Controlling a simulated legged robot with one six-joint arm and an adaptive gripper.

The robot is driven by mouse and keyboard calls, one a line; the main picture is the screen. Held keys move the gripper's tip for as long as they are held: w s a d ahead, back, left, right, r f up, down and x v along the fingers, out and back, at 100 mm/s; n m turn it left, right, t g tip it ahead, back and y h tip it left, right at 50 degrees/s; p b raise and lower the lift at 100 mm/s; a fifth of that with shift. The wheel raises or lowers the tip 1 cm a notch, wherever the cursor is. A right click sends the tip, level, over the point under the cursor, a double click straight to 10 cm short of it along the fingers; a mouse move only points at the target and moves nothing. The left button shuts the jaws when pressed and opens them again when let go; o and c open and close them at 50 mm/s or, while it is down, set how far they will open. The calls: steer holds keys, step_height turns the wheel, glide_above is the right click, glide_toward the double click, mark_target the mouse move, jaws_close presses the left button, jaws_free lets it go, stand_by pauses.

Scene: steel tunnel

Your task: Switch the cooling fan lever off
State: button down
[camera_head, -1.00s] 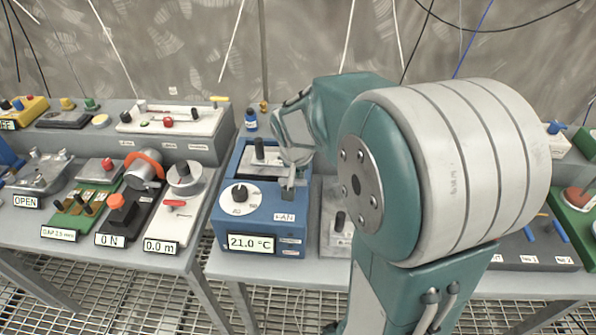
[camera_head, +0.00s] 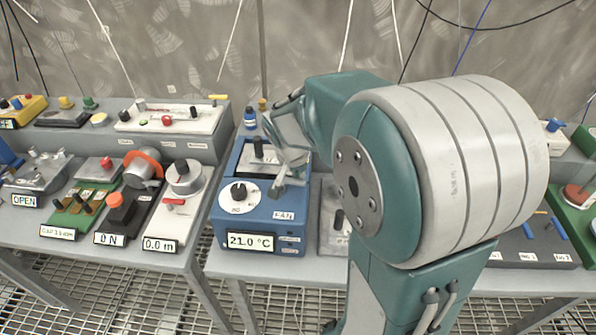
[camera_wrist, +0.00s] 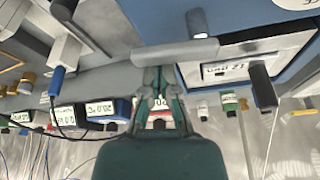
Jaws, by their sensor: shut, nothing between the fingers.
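The blue cooling box (camera_head: 262,215) stands on the bench with a white dial, a 21.0 °C display and a FAN label (camera_head: 284,215). The grey fan lever (camera_head: 275,193) rises just above that label. In the wrist view the lever's grey crossbar (camera_wrist: 172,53) lies across the picture, close in front of my fingertips. My gripper (camera_wrist: 160,78) is shut and empty. Whether its tips touch the bar I cannot tell. In the head view my wrist covers part of the box's right top, and the fingertips are hard to separate from the lever.
A black handle on a pale plate (camera_head: 258,150) stands on the same box behind the dial. A grey unit (camera_head: 333,235) sits close on the right, partly behind my arm. Several other devices, such as the 0.0 m unit (camera_head: 172,215), fill the left bench.

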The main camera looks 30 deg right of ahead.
steer(key=m, duration=0.2)
steer(key=s+m+g, duration=0.1)
steer(key=m, duration=0.1)
steer(key=shift+s+a+h, duration=0.1)
steer(key=shift+a+h, duration=0.2)
steer(key=shift+a, duration=0.1)
steer(key=m, duration=0.2)
steer(key=m+g, duration=0.1)
steer(key=shift+s+a, duration=0.25)
steer(key=shift+a, duration=0.1)
steer(key=m, duration=0.2)
steer(key=a+m+g, duration=0.1)
steer(key=m, duration=0.1)
steer(key=m+g, duration=0.1)
steer(key=m, duration=0.1)
steer(key=shift+s+a, duration=0.35)
steer(key=shift+a, duration=0.05)
steer(key=shift+w, duration=0.15)
steer(key=shift+w+d, duration=0.1)
steer(key=shift+w, duration=0.55)
steer(key=shift+d, duration=0.1)
